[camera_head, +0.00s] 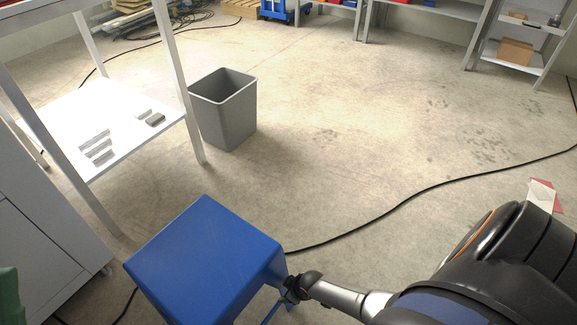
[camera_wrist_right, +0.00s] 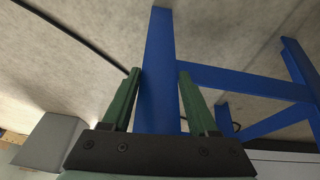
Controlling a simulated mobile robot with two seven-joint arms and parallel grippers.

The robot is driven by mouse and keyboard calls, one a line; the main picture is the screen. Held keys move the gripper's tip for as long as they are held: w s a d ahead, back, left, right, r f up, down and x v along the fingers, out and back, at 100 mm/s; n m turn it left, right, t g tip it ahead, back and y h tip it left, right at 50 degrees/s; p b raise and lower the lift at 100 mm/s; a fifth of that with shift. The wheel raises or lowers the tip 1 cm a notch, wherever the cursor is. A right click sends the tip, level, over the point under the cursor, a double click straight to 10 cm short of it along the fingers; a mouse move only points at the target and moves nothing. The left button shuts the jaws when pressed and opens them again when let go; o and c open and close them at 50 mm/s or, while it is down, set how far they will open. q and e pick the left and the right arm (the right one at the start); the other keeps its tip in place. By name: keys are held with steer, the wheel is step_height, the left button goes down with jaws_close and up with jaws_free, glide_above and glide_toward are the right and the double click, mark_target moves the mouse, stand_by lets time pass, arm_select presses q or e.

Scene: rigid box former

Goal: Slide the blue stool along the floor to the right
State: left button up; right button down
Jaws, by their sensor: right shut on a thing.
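The blue stool (camera_head: 205,262) stands on the concrete floor at the bottom of the head view, with a flat square seat. In the right wrist view one blue leg (camera_wrist_right: 158,70) of it runs between the two green fingers of my right gripper (camera_wrist_right: 160,95), with crossbars going off to the right. My right gripper also shows at the stool's right side in the head view (camera_head: 292,290), below the seat edge, shut on that leg.
A grey bin (camera_head: 225,112) stands behind the stool. A white shelf table (camera_head: 70,125) and a cabinet (camera_head: 40,225) are at the left. A black cable (camera_head: 400,205) crosses the floor to the right of the stool. The floor at the middle right is otherwise mostly open.

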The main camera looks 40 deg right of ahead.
steer(key=shift+s+a, duration=0.1)
steer(key=shift+a, duration=0.05)
steer(key=shift+c, duration=0.4)
jaws_free()
steer(key=shift+d, duration=0.2)
